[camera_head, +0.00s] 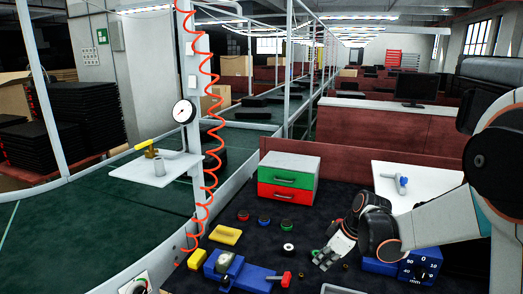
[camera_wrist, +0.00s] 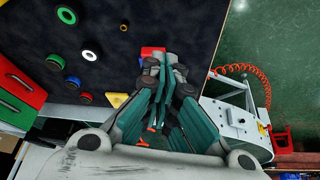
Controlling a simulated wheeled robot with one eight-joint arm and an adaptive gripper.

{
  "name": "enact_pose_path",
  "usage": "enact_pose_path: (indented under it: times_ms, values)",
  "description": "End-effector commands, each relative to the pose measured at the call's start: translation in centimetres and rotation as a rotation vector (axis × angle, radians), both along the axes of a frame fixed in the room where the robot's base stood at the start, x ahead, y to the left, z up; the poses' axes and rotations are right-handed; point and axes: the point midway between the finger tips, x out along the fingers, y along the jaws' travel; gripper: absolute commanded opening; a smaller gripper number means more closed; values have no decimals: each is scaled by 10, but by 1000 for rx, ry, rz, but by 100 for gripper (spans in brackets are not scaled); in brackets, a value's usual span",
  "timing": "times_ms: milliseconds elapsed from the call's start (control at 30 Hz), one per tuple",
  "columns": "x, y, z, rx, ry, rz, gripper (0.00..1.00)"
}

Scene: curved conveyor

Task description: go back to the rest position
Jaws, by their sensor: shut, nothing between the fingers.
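My gripper (camera_head: 322,262) is at the right part of the dark work table (camera_head: 232,228), low over it, with its fingers pointing down and left. In the wrist view my gripper (camera_wrist: 158,62) fills the middle, its fingers together and nothing between them. A white ring (camera_head: 288,247) lies just left of the gripper. A green ring (camera_head: 315,253) lies beside the fingertips, partly hidden. I cannot tell whether the fingers touch the table.
A drawer cabinet (camera_head: 290,166) with green and red fronts stands behind. A blue vise (camera_head: 240,272), a yellow block (camera_head: 225,235) and several small rings lie left. A blue box (camera_head: 418,264) is right of the gripper. A pole with a gauge (camera_head: 184,111) and red coiled hose rises left.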

Motion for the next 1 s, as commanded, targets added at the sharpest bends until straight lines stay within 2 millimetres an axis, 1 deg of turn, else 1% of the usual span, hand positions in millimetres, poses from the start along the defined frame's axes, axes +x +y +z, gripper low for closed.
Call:
enact_pose_path:
  times_ms: [33,200,300,500,733,867,1000]
  values:
    - [-11,2,15,-6,1,-38,0]
    - [-41,3,54,-21,-5,-179,0]
    - [-61,3,74,-26,-11,-261,0]
    - [-104,2,106,-26,-35,-420,0]
    - [-156,0,129,-8,-73,-597,0]
    - [-184,-2,136,10,-99,-692,0]
    - [-214,-4,139,37,-131,-790,0]
